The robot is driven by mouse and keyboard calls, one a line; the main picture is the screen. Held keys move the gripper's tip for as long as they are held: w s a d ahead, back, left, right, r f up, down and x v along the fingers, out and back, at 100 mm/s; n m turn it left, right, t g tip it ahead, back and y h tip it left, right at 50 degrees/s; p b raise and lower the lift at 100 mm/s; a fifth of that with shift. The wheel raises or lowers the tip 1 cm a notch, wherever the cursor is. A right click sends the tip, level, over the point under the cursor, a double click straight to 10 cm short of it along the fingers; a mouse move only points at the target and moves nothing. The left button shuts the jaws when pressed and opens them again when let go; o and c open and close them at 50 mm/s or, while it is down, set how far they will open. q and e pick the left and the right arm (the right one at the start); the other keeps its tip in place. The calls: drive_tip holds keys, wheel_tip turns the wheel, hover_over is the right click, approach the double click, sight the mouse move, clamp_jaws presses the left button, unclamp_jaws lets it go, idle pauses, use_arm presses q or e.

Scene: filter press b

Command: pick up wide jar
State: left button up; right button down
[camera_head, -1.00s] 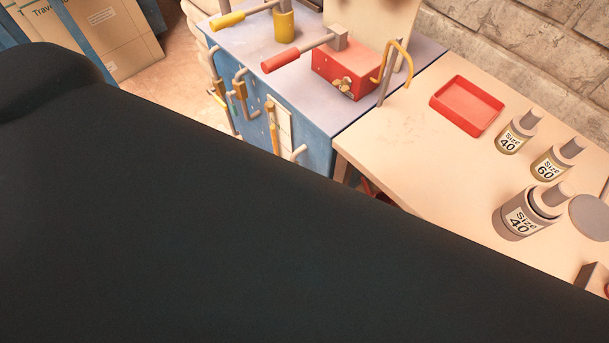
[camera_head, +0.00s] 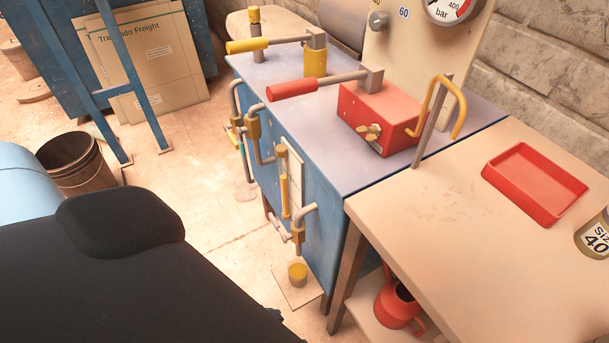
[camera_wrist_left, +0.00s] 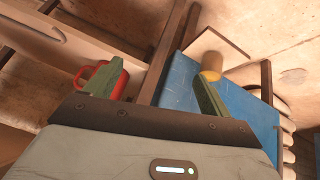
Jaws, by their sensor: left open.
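A jar labelled "Size 40" (camera_head: 594,240) stands on the beige table (camera_head: 430,220), cut off by the right edge of the head view. It looks like the slimmer jar beside the red tray; the wider grey jar is out of view now. My left gripper (camera_wrist_left: 158,62) is open and empty in the left wrist view, its two green fingers spread apart. It points towards the floor area by the table and the blue bench, away from any jar. In the head view only my dark arm shows. My right gripper is not in view.
A red tray (camera_head: 536,184) lies on the table. The blue bench (camera_head: 330,225) carries a red pump (camera_head: 378,118) with levers and has pipes on its side. A red jug (camera_head: 397,306) sits on a low shelf.

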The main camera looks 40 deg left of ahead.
use_arm(q)
drive_tip(key=w+a+f+y+b, duration=0.2)
drive_tip(key=w+a+f+b, duration=0.4)
drive_tip(key=w, duration=0.3)
drive_tip(key=n+y+b, duration=0.1)
drive_tip(key=n+b, duration=0.1)
drive_tip(key=b, duration=0.2)
approach(304, 270)
drive_tip(key=b+x, duration=0.2)
drive_tip(key=x, duration=0.2)
drive_tip(key=shift+s+a+f, duration=0.1)
drive_tip(key=shift+f, duration=0.3)
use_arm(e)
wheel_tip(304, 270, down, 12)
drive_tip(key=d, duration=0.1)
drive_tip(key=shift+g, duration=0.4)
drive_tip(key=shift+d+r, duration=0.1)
use_arm(q)
drive_tip(key=c, duration=1.2)
drive_tip(key=shift+c, duration=0.2)
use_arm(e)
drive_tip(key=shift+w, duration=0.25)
